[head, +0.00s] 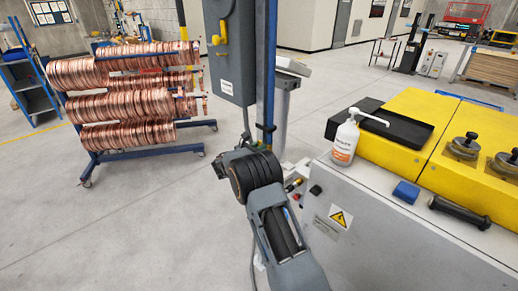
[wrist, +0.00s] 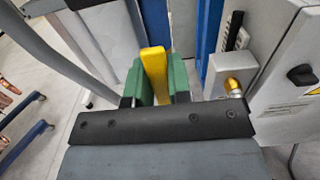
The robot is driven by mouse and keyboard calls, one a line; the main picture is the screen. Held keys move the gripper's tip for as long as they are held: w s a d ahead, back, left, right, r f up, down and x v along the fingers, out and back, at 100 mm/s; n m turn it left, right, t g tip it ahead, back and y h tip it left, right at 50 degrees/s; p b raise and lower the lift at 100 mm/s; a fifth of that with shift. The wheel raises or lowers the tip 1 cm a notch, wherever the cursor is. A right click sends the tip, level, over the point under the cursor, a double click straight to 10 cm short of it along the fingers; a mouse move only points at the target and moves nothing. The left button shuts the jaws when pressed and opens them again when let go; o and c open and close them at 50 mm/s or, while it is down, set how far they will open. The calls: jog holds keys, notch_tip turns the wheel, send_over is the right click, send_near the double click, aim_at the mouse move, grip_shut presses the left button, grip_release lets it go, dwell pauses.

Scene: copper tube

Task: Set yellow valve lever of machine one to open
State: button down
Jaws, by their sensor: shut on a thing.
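A yellow valve lever (wrist: 154,66) shows in the wrist view as a flat bar, nearly upright in the picture and leaning slightly left. My gripper (wrist: 159,82) has its two green fingers on either side of the lever and is shut on it. The lever's lower part is hidden behind the gripper body. In the head view, my arm hides most of the gripper and the held lever, beside the blue post. The valve body under the lever cannot be made out.
A grey box (wrist: 226,75) with a brass-coloured fitting is close to the right of my gripper. The machine cabinet (head: 375,215) stands to the right, with a white pump bottle (head: 345,141) on top. A grey panel (head: 231,65) hangs above. A copper coil rack (head: 130,95) stands left; floor around it is open.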

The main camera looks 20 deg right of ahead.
jog(key=shift+f, duration=0.1)
jog(key=c, duration=1)
grip_release()
jog(key=shift+c, duration=0.2)
jog(key=b+v, duration=0.3)
jog(key=v, duration=1)
jog(key=shift+a, duration=0.35)
jog(key=shift+s, duration=0.15)
